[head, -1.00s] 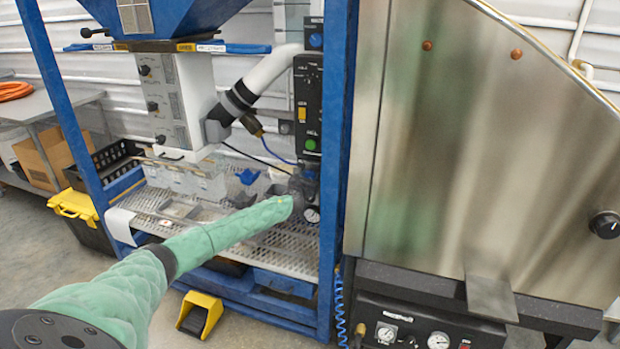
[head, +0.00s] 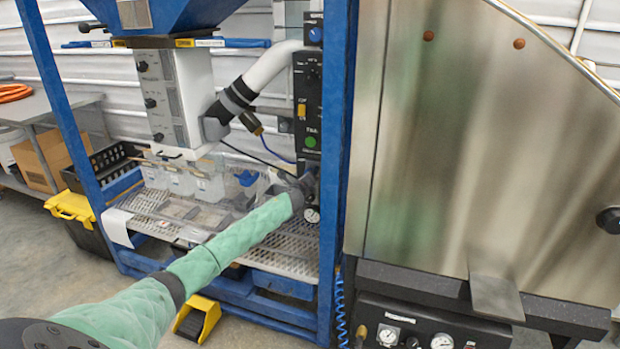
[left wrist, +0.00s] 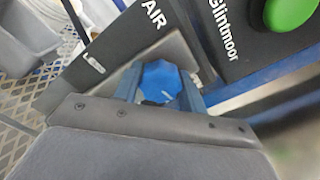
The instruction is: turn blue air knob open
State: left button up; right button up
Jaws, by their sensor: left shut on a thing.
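The blue air knob (left wrist: 160,82) shows in the left wrist view between the two fingers of my left gripper (left wrist: 160,92), below a dark plate lettered AIR (left wrist: 153,15). The gripper is shut on the knob. Part of the knob is hidden by the fingers, and its turn angle is not clear. In the head view my left gripper (head: 305,184) is at the lower end of the black control panel (head: 308,95), just above a round gauge (head: 312,214). The knob is hidden there. My right gripper is not in view.
A green button (head: 310,142) and another blue knob (head: 315,35) are higher on the panel. A blue frame post (head: 335,150) stands close right of my gripper, with a steel cabinet (head: 480,140) beyond. A perforated shelf (head: 290,250) lies below.

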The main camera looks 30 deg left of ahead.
pick_arm(q)
jog(key=shift+f+n, duration=0.1)
jog(key=shift+n, duration=0.9)
jog(key=n, duration=0.3)
jog(key=shift+n+b, duration=0.4)
jog(key=shift+n, duration=0.7)
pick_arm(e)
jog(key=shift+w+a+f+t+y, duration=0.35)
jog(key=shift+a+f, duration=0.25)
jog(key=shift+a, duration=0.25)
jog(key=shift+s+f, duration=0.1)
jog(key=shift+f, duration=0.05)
pick_arm(q)
jog(key=o, duration=1)
jog(key=shift+s, duration=0.1)
